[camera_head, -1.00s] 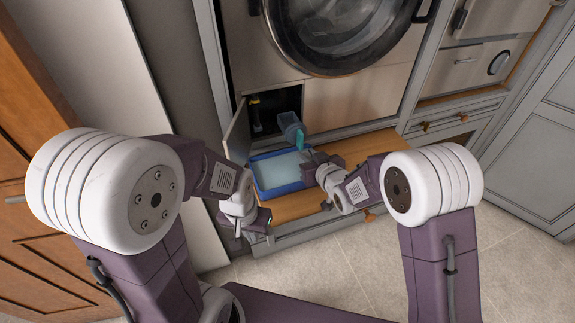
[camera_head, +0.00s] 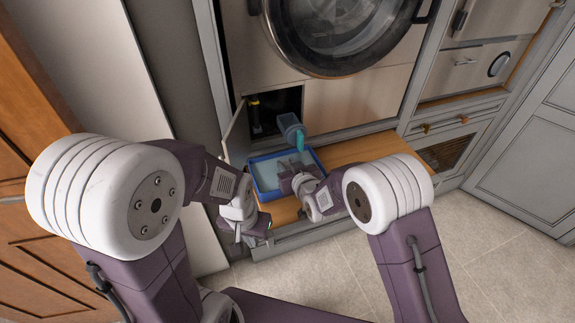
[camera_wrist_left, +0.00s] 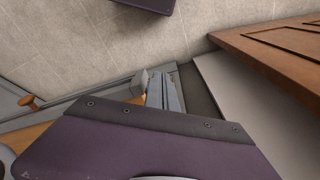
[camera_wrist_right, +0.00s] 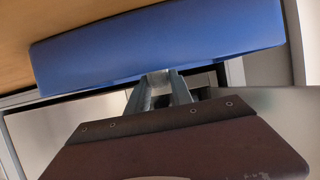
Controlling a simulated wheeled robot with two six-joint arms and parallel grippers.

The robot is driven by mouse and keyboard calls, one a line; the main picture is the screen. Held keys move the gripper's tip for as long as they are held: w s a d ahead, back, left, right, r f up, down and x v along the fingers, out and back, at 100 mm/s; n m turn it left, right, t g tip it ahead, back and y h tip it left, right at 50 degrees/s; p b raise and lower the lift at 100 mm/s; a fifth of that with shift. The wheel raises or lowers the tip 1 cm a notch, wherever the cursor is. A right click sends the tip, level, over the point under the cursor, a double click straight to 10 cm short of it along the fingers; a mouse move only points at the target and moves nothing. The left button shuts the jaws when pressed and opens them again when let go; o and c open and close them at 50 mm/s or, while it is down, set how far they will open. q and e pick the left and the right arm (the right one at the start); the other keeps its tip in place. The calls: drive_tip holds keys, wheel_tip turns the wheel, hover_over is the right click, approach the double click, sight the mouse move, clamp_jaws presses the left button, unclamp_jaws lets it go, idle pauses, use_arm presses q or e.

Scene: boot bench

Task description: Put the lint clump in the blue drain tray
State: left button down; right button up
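The blue drain tray (camera_head: 316,158) sits on the wooden board below the small open hatch. Its blue wall (camera_wrist_right: 160,42) fills the upper right wrist view. My right gripper (camera_head: 288,176) is over the tray's front right part in the head view. Its grey fingers (camera_wrist_right: 160,88) point toward the tray wall, with a pale grey patch between their tips that I cannot identify. My left gripper (camera_head: 244,229) is low at the board's front left corner, apart from the tray; its fingers (camera_wrist_left: 158,88) are hard to separate. I cannot make out the lint clump for certain.
A pale blue filter with a teal handle (camera_head: 293,128) stands out at the hatch, above the tray's back edge. The opened hatch door (camera_head: 237,135) is left of the tray. The wooden board (camera_head: 370,147) is bare to the right. The washer door (camera_head: 345,35) is above.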

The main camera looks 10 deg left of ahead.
drive_tip(key=o, duration=0.4)
drive_tip(key=shift+c, duration=0.2)
drive_tip(key=shift+r, duration=0.2)
drive_tip(key=p+v, duration=0.1)
drive_tip(key=v, duration=1.1)
